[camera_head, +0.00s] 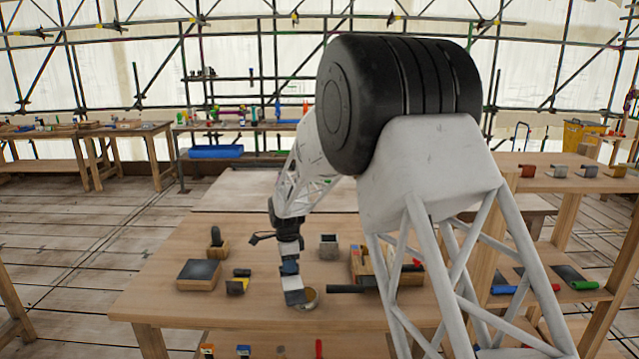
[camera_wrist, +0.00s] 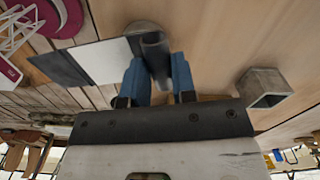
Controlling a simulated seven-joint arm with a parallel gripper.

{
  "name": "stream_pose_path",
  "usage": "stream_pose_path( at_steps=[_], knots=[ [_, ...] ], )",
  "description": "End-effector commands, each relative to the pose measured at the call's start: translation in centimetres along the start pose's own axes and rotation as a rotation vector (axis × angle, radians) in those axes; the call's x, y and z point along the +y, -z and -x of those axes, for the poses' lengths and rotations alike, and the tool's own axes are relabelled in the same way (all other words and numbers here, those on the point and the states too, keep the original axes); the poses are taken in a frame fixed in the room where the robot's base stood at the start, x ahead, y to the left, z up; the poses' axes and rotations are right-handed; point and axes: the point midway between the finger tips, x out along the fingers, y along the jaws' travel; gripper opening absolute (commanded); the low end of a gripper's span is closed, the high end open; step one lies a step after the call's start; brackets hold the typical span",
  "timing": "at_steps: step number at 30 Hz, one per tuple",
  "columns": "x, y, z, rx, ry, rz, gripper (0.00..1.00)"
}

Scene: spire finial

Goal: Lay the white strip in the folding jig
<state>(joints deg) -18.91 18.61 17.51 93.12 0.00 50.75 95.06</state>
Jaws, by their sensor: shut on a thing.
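In the wrist view the blue fingers of my gripper (camera_wrist: 159,78) are close around a dark grey part. The white strip (camera_wrist: 108,61) extends left from there, with a dark flat piece (camera_wrist: 62,70) at its far end. The fingers hide the exact grip. I cannot tell for sure which object is the folding jig; a wooden block with a dark top (camera_head: 198,273) sits to the left.
A round tin (camera_head: 309,298) is right beside the strip. A hollow square grey block (camera_head: 328,246) stands behind, also in the wrist view (camera_wrist: 266,87). A wooden box of tools (camera_head: 370,262) is to the right. The front-left tabletop is clear.

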Motion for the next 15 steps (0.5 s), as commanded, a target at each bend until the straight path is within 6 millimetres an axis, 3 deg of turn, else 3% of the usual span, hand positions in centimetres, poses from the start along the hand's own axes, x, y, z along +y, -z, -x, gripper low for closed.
stream_pose_path(
  at_steps=[7, 15],
  knots=[
    [-1.1, 4.4, 2.9, 0.000, 0.001, 0.222, 0.00],
    [-0.9, 9.6, 5.2, 0.000, 0.001, 0.462, 0.00]
  ],
)
